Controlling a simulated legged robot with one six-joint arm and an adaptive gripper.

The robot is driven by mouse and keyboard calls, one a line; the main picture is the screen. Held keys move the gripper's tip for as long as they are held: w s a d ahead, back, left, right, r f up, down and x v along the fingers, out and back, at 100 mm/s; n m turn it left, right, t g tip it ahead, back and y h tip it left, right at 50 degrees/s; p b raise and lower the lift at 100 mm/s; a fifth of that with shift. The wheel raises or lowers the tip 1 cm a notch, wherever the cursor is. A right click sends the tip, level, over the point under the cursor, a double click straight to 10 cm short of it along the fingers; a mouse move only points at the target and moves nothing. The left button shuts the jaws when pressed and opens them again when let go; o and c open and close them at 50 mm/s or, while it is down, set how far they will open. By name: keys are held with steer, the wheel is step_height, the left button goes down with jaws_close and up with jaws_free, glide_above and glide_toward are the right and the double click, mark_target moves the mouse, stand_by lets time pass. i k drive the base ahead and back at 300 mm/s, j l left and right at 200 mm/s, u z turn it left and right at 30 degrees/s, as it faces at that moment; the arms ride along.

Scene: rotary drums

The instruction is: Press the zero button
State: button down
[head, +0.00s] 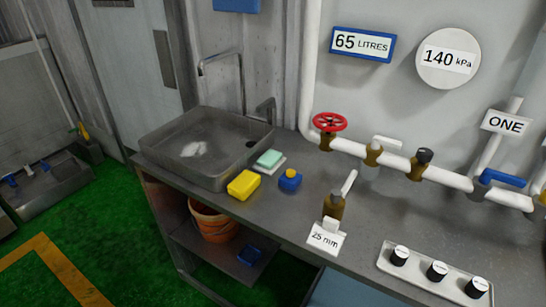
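I cannot make out any button marked zero. A small blue block with a round yellow top (290,179) stands on the grey counter (300,215), right of the sink. At the lower right a light panel (428,284) carries three black knobs with white tops, a left one (399,256), a middle one (437,270) and a right one (477,287). Any marks on their tops are too small to read. My gripper is not in view.
A sink (205,150), a yellow sponge (243,185) and a green soap bar (269,158) are at left. White pipes with a red valve wheel (330,122) run along the wall. A brass valve (333,205) with a "25 mm" tag stands at the counter's front.

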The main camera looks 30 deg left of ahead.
mark_target(291, 173)
steer(key=i+j, duration=0.1)
steer(key=j, duration=2.35)
steer(key=i+z, duration=0.05)
